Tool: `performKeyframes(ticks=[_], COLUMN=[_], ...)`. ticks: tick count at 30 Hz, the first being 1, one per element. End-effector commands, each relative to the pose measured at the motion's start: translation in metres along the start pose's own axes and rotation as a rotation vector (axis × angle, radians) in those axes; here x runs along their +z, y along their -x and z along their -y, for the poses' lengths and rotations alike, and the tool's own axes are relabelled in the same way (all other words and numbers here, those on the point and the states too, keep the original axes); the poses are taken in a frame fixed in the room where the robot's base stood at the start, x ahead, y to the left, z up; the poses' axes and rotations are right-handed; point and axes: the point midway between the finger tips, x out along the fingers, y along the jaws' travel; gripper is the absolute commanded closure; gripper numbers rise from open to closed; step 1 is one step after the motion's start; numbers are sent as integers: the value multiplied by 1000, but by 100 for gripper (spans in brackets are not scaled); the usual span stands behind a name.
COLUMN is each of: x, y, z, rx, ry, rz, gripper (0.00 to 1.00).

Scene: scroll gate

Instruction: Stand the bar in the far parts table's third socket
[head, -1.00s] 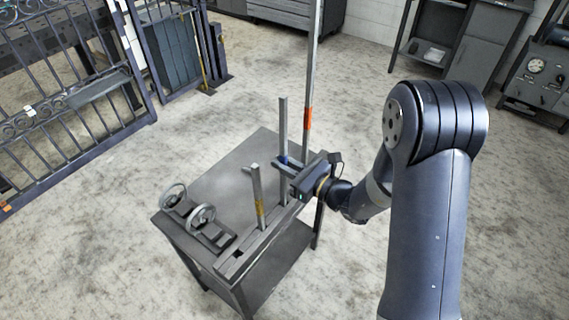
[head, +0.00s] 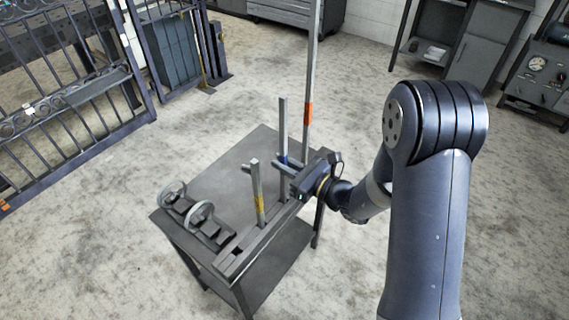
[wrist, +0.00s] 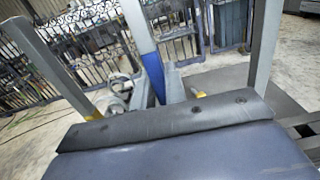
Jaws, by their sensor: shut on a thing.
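My gripper (head: 284,168) is shut around a grey upright bar with a blue band (head: 283,128), above the rack at the table's right side. In the wrist view the blue band (wrist: 153,76) stands between the fingers. The bar looks upright; I cannot tell whether its foot is seated in a socket. A shorter bar with a yellow band (head: 258,185) stands in the slotted rack (head: 232,264), nearer the camera. A much taller bar with an orange band (head: 308,110) stands beyond my gripper; its foot is hidden.
The dark table (head: 215,178) carries two handwheels (head: 200,215) at its left front edge. A barred gate (head: 75,110) stands at the left. Cabinets (head: 465,45) line the back right. Open concrete floor surrounds the table.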

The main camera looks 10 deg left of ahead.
Motion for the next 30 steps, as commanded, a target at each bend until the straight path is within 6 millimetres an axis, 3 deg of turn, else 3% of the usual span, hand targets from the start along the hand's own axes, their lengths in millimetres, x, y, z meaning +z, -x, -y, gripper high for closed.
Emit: performKeyframes(ticks=[7,8,17,25,30], x=[-3,-3,-3,-5,-5], y=[0,0,0,2,21], z=[0,0,0,0,2], rx=[0,0,0,-1,-5], ry=[1,1,1,-1,0], rz=[3,3,1,-3,-2], gripper=[100,87,62,62,62])
